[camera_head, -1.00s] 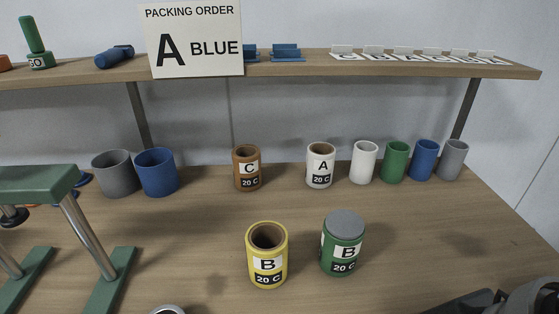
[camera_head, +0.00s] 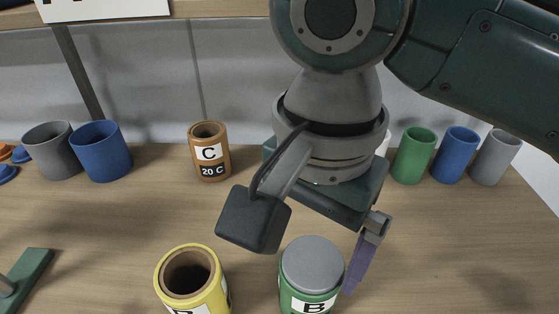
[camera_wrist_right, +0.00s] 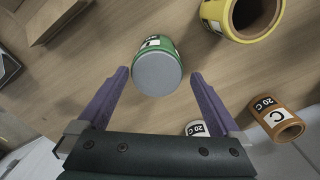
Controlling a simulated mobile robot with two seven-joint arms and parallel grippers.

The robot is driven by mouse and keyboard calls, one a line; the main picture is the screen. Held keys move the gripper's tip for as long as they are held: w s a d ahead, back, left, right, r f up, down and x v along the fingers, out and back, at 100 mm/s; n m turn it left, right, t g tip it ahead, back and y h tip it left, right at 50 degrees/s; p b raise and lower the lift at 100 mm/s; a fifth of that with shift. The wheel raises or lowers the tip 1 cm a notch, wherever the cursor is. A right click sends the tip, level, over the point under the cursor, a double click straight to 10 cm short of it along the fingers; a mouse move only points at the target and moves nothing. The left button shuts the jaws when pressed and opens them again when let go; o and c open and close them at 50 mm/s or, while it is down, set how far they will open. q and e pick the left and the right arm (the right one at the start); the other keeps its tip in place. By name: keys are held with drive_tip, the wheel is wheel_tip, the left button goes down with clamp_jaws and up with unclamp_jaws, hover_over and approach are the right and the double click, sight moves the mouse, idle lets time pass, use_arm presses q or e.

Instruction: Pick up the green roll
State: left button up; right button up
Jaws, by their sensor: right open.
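The green roll (camera_head: 312,275) stands upright on the table, with a grey top and a label reading B. It also shows in the right wrist view (camera_wrist_right: 158,72), seen from above. My right gripper (camera_wrist_right: 159,76) is open. Its two purple fingers are spread, one on each side of the roll, with gaps visible. In the head view the right gripper (camera_head: 318,262) comes down from above; one finger is right of the roll, the other is hidden. The roll's lower part is cut off by the head view's edge. My left gripper is not in view.
A yellow roll (camera_head: 190,285) stands just left of the green roll. A brown roll marked C (camera_head: 209,152) stands farther back. Grey and blue cups (camera_head: 101,150) stand at back left. Green (camera_head: 413,155), blue and grey cups line the back right. The right table area is clear.

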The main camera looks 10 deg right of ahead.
drive_tip(key=f, duration=0.2)
drive_tip(key=f+b, duration=0.1)
drive_tip(key=f, duration=0.1)
drive_tip(key=shift+s+f, duration=0.2)
drive_tip(key=shift+f, duration=0.1)
use_arm(q)
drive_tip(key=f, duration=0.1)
drive_tip(key=b, duration=0.1)
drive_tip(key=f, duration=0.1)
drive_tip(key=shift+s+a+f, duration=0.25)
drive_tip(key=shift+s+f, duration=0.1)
use_arm(e)
wheel_tip(320, 180, down, 5)
drive_tip(key=shift+d+f, duration=0.1)
drive_tip(key=shift+c, duration=0.4)
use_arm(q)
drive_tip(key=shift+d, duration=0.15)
use_arm(e)
drive_tip(key=c, duration=1.2)
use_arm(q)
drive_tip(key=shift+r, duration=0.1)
use_arm(e)
drive_tip(key=shift+o, duration=0.2)
drive_tip(key=shift+r, duration=0.2)
